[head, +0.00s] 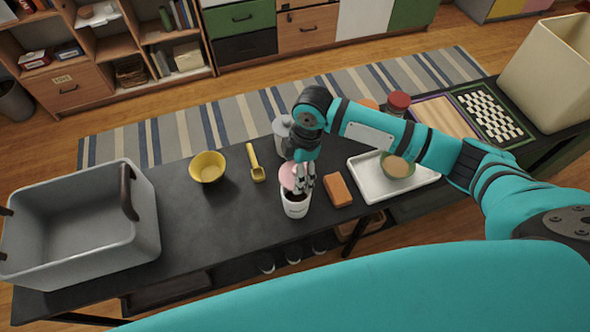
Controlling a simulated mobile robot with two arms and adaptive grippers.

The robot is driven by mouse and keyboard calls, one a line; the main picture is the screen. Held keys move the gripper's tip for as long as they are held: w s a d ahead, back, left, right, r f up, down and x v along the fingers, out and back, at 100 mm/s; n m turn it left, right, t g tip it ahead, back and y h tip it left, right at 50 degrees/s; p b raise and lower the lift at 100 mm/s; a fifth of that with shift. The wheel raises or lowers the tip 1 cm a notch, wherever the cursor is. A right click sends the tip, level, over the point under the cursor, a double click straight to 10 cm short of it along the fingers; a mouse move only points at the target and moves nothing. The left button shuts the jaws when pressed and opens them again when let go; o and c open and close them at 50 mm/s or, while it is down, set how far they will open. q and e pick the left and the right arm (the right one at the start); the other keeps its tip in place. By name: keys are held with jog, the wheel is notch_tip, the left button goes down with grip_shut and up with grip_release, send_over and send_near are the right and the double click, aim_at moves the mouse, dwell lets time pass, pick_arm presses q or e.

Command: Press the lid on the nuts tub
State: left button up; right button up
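The nuts tub (296,210) is a small white tub with dark lettering, standing upright near the front edge of the dark table. Dark contents show in its open mouth. A pink round lid (290,177) is tilted above the back of the tub's mouth. My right gripper (304,186) reaches in from the right, pointing down just over the tub, with its fingers at the lid's right side. It appears shut on the lid, though the fingers partly hide the grip. I cannot tell whether the lid touches the rim. My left gripper is out of view.
A brick-coloured block (338,189) and a white tray (368,188) bearing a bowl (397,168) stand right of the tub. A grey canister (281,126) is behind.

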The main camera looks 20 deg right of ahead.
jog(key=shift+a+f+b, duration=0.1)
jog(key=shift+f+b, duration=0.5)
jog(key=shift+f, duration=0.05)
notch_tip(320, 180, down, 3)
jog(key=b, duration=0.3)
notch_tip(320, 180, down, 2)
jog(key=shift+f+b, duration=0.1)
jog(key=shift+b, duration=0.5)
jog(key=shift+p, duration=0.4)
jog(key=shift+p, duration=0.7)
dwell(0.7)
jog(key=shift+f+p, duration=0.45)
dwell(1.2)
dwell(0.4)
jog(key=o, duration=0.9)
